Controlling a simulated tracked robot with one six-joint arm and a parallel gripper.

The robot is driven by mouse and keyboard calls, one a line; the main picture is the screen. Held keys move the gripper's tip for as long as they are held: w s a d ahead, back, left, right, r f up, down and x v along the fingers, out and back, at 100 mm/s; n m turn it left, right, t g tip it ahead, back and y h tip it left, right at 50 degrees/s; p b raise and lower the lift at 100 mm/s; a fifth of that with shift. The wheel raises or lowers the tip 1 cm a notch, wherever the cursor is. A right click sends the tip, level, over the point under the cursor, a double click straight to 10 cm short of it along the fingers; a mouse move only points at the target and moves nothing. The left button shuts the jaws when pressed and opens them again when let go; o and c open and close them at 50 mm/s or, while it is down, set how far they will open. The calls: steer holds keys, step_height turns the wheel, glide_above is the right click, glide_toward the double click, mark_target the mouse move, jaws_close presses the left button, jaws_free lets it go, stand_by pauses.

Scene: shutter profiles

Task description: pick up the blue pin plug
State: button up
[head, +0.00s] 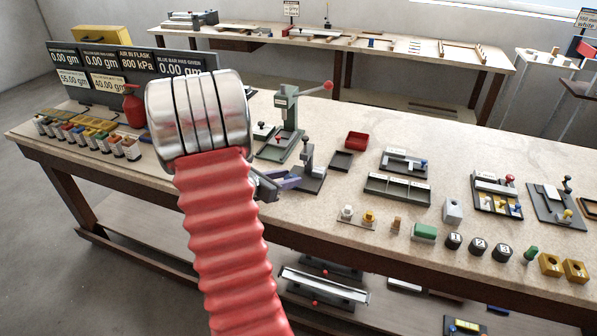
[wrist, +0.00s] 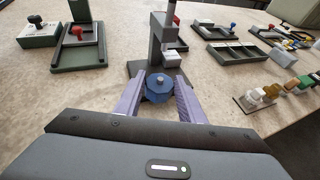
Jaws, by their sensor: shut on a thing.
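The blue pin plug (wrist: 158,90) is a small blue piece with a grey pin on top, seen in the wrist view between the two purple fingers. My gripper (wrist: 159,82) is shut on it, one finger on each side. In the head view my gripper (head: 291,181) is over the bench, just in front of the small dark stand, partly behind my red ribbed arm. The plug cannot be made out there. I cannot tell whether its underside touches the bench or the stand's base.
A dark stand (head: 309,170) rises right beyond my gripper, with a green press (head: 286,120) behind it. A divided grey tray (head: 397,188) lies to the right. White and yellow pieces (head: 358,216) stand near the front edge. Bare bench lies between.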

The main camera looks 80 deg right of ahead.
steer(key=w+a, duration=0.1)
steer(key=a, duration=0.2)
steer(key=w+a, duration=0.2)
steer(key=a, duration=0.1)
steer(key=w+a, duration=0.2)
steer(key=a, duration=0.2)
steer(key=shift+w+a, duration=0.1)
steer(key=shift+w, duration=0.1)
steer(key=shift+s, duration=0.1)
